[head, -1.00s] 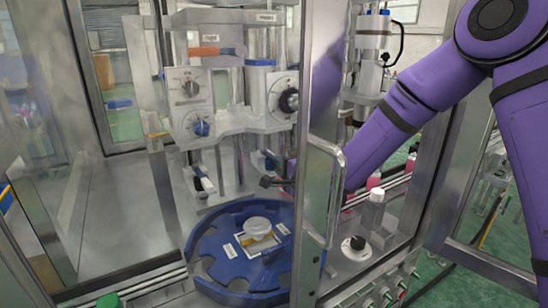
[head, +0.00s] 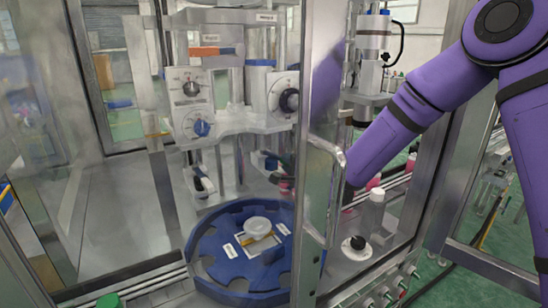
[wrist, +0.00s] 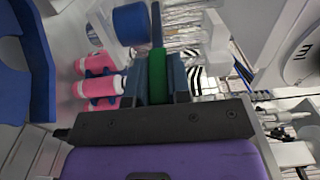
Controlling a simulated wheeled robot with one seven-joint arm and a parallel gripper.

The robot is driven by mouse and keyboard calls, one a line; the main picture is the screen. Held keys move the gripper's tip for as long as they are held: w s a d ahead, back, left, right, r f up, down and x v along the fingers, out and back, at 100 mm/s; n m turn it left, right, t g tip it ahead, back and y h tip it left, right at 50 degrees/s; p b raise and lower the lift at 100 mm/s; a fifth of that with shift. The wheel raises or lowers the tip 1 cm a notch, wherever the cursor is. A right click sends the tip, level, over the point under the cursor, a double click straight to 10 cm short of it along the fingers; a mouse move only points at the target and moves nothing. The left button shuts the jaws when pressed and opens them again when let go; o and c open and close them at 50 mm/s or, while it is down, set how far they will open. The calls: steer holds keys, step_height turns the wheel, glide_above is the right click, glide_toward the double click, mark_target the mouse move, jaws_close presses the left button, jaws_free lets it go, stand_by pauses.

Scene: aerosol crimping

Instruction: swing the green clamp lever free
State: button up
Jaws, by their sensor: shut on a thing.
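The green clamp lever (wrist: 157,62) stands between the two blue-grey fingers of my gripper (wrist: 160,78) in the wrist view. The fingers are shut on it, and its thin upper end sticks out beyond the fingertips. Where the lever is mounted cannot be made out. In the head view my purple arm reaches in behind the metal door post, which hides most of the gripper. The lever cannot be made out there.
A blue round turntable (head: 215,277) with a white cap piece (head: 257,227) sits low in the machine. The door handle (head: 327,190) and frame stand before my arm. Pink bottles (wrist: 98,88) lie close left of my gripper in the wrist view. Dials (head: 190,88) sit above the turntable.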

steer(key=shift+d, duration=0.15)
steer(key=shift+w+d, duration=0.35)
steer(key=shift+w, duration=0.2)
steer(key=shift+w+d, duration=0.35)
steer(key=shift+w, duration=0.3)
steer(key=shift+w+d, duration=0.25)
steer(key=shift+w, duration=0.35)
steer(key=shift+w+d, duration=0.25)
steer(key=shift+w, duration=0.3)
steer(key=shift+w+d, duration=0.2)
steer(key=shift+w, duration=1.2)
